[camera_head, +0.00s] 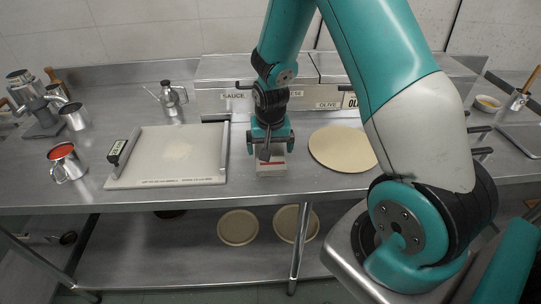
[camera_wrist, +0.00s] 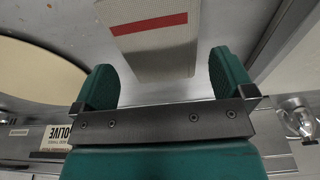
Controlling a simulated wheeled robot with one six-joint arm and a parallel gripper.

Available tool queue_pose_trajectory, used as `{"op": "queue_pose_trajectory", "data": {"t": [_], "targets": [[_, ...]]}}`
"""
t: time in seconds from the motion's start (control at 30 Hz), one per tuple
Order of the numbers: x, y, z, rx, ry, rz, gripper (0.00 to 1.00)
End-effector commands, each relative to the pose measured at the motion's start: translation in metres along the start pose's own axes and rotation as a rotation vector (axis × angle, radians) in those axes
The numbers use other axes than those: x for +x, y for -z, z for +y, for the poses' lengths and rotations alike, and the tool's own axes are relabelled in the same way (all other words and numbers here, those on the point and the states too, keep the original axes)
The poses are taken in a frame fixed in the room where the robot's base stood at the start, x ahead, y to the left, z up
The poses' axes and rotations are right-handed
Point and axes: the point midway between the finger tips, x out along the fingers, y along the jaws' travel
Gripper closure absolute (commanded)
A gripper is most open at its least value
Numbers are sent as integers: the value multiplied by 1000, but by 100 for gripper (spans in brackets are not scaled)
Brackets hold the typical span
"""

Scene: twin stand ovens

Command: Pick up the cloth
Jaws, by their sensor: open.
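The cloth (camera_head: 271,168) is a folded, pale beige block with a red stripe. It lies on the steel counter between the white board and the round tan disc. In the wrist view the cloth (camera_wrist: 150,50) is at the top middle, its red stripe running across it. My gripper (camera_head: 271,148) is above the cloth and points down at it. The cloth lies just ahead of the fingers there. The gripper hides the cloth's far part in the head view.
A white board (camera_head: 200,165) with a dark-handled tool (camera_head: 116,150) is left of the cloth. A round tan disc (camera_head: 340,148) is close on the right. A mug with red contents (camera_head: 65,162) stands far left. Bins labelled SAUCE (camera_head: 233,97) and OLIVE stand behind.

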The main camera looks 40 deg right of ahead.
Motion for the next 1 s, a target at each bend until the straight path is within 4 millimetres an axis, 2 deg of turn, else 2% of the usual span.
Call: {"op": "queue_pose_trajectory", "data": {"t": [0.23, 0.5, 0.53, 0.67, 0.7, 1.0], "targets": [[30, 0, 1, 0, -1, -2, 0], [33, 0, 1, 0, 0, 1, 0], [33, 0, 1, 0, 0, 1, 5], [33, 0, 1, 0, 0, 0, 34], [33, 0, 1, 0, 0, 0, 38], [31, 0, 1, 0, 0, 0, 38]]}}
